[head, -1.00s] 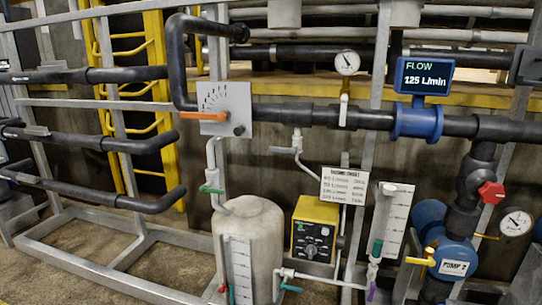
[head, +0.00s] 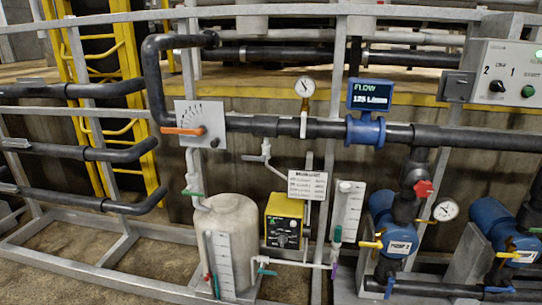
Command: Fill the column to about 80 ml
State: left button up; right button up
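A white graduated column (head: 348,208) stands right of the yellow dosing pump (head: 284,222); I cannot make out a liquid level in it. A green-handled valve (head: 337,234) is at its lower left, with a purple handle (head: 333,271) below. The pale round tank (head: 240,215) stands left of the pump and has a white scale (head: 222,262) on its front. A teal handle (head: 265,270) is on the thin line between tank and column. Neither gripper is in view.
Above are an orange lever on a dial plate (head: 201,122), a gauge (head: 305,87) and a flow display (head: 370,95) reading about 125 L/min. Blue pumps (head: 393,232) and a switch panel (head: 507,73) are at right. A grey floor frame (head: 100,275) runs along the front.

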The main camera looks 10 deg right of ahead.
aim_at(334, 271)
jog(key=i+j+z, duration=0.15)
jog(key=z, duration=0.35)
jog(key=i+j+z, duration=0.25)
jog(key=z, duration=0.2)
jog(key=i+j, duration=0.15)
jog(key=j, duration=0.2)
jog(key=i+j+z, duration=0.15)
jog(key=j, duration=0.2)
jog(key=i+j, duration=0.15)
jog(key=j, duration=0.2)
jog(key=i+j+z, duration=0.1)
jog(key=j, duration=0.3)
